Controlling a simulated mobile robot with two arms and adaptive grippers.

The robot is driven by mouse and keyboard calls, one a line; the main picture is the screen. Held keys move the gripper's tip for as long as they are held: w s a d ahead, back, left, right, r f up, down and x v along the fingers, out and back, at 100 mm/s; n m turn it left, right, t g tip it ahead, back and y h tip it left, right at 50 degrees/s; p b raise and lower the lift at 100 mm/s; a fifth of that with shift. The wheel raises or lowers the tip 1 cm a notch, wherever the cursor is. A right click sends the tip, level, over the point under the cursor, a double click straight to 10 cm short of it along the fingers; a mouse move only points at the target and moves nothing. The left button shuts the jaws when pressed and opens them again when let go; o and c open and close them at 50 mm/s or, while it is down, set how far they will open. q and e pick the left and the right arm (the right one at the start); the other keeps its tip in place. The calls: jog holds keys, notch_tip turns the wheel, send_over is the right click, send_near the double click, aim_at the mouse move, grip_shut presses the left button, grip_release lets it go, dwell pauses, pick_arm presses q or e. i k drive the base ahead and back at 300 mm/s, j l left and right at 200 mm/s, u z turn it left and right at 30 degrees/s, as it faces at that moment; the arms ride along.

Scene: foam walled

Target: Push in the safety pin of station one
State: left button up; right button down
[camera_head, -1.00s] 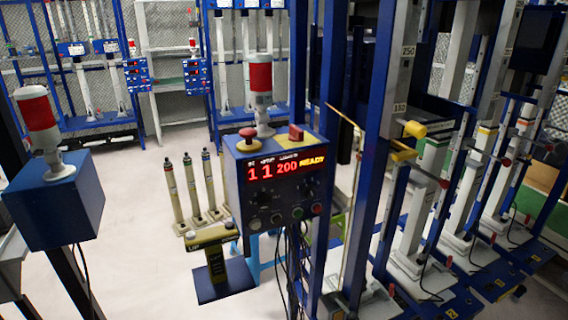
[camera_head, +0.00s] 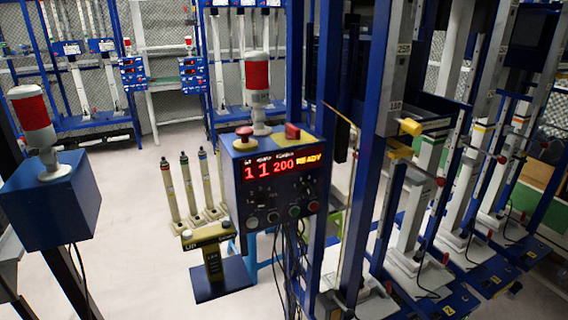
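The nearest station has a blue control box (camera_head: 275,185) with a lit display (camera_head: 283,167) reading "1 1 200 READY". To its right stands a blue upright post (camera_head: 372,150). A yellow knob (camera_head: 411,127), which looks like the safety pin, sticks out to the right of this post at about mid height. A second yellow part (camera_head: 399,149) sits just below it. I cannot tell how deep the knob sits. Neither of my grippers is in view.
A red and white lamp (camera_head: 257,85) stands on the control box. Another blue box (camera_head: 50,200) with a lamp is at the left. A stand (camera_head: 216,265) and several slim upright cylinders (camera_head: 204,175) are on the floor. More stations line the right.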

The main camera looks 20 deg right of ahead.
aim_at(440, 181)
jog(key=z, duration=1.7)
